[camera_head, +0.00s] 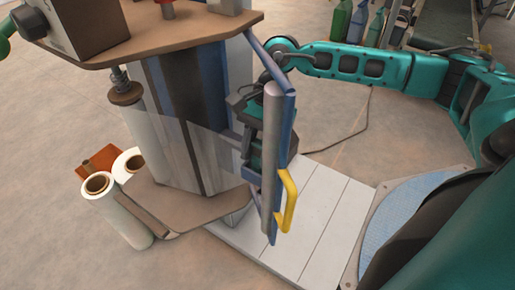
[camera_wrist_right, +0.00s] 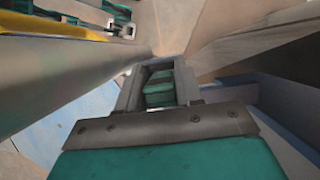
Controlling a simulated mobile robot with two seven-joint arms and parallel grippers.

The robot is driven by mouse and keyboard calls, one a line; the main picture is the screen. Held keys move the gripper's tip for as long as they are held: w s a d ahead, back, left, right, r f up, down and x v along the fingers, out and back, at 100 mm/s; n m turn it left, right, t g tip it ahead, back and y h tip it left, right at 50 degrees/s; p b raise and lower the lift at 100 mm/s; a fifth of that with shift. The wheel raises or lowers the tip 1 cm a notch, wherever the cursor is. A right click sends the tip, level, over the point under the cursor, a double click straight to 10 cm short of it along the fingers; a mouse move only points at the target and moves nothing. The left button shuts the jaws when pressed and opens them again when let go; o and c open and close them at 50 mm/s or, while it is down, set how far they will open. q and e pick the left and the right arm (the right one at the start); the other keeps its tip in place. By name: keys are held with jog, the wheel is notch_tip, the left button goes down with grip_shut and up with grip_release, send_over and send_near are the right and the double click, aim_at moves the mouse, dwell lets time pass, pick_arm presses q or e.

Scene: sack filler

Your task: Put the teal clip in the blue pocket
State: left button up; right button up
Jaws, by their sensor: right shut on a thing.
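In the right wrist view a small teal block with a dark band, which looks like the teal clip (camera_wrist_right: 159,92), sits between the grey fingers of my right gripper (camera_wrist_right: 156,76). The fingers are shut on it. In the head view my right gripper (camera_head: 257,146) is beside the machine's column, partly hidden behind a grey bar. I cannot make out the clip's outline there. I cannot clearly pick out the blue pocket in either view. My left gripper is not in view.
The upright grey bar (camera_head: 269,150) with a blue edge and yellow handle (camera_head: 289,202) stands close to my right gripper. The column (camera_head: 190,120) is just left. White rolls (camera_head: 118,215) stand on the floor at left. A pale slatted platform (camera_head: 310,212) lies below, clear.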

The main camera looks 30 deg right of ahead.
jog(key=shift+f, duration=0.1)
jog(key=shift+f+b, duration=0.2)
jog(key=shift+b, duration=0.1)
jog(key=o, duration=0.7)
jog(key=shift+r, duration=0.15)
jog(key=shift+o, duration=0.2)
